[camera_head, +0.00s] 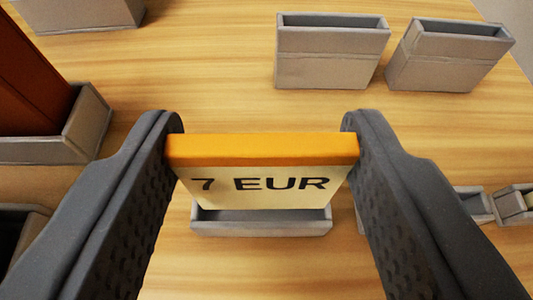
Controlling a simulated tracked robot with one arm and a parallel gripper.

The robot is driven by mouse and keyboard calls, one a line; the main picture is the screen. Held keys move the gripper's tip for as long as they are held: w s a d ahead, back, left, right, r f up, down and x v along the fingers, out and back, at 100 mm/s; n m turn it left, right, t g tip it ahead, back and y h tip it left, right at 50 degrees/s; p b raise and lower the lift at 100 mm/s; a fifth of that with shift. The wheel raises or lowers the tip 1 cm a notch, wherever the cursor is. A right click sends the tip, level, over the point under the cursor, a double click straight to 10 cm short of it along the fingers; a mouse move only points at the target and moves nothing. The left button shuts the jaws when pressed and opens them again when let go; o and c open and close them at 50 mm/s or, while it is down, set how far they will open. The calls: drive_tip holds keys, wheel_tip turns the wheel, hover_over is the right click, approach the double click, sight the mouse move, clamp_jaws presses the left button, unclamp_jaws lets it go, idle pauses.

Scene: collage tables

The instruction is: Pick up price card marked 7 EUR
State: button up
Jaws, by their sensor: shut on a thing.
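The price card marked 7 EUR (262,172) is in the middle of the view, cream with black print and an orange top edge. My gripper (262,150) is shut on the card, with a dark finger at its left end and another at its right end. A small grey holder (262,228) lies just below the card in the picture. The card's lower edge overlaps the holder's opening; I cannot tell whether it is still inside or just above it.
Two empty grey boxes (328,68) and (448,62) stand at the back right. A grey holder with a brown-red thing (30,85) is at the left. Small grey holders (474,203) are at the right edge. The wooden table (215,80) is clear behind the card.

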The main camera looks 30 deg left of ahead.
drive_tip(key=s+r+b, duration=0.2)
drive_tip(key=s+b, duration=0.7)
drive_tip(key=s, duration=0.7)
drive_tip(key=shift+a+r+b, duration=0.2)
drive_tip(key=shift+a+b, duration=0.05)
drive_tip(key=shift+b, duration=0.15)
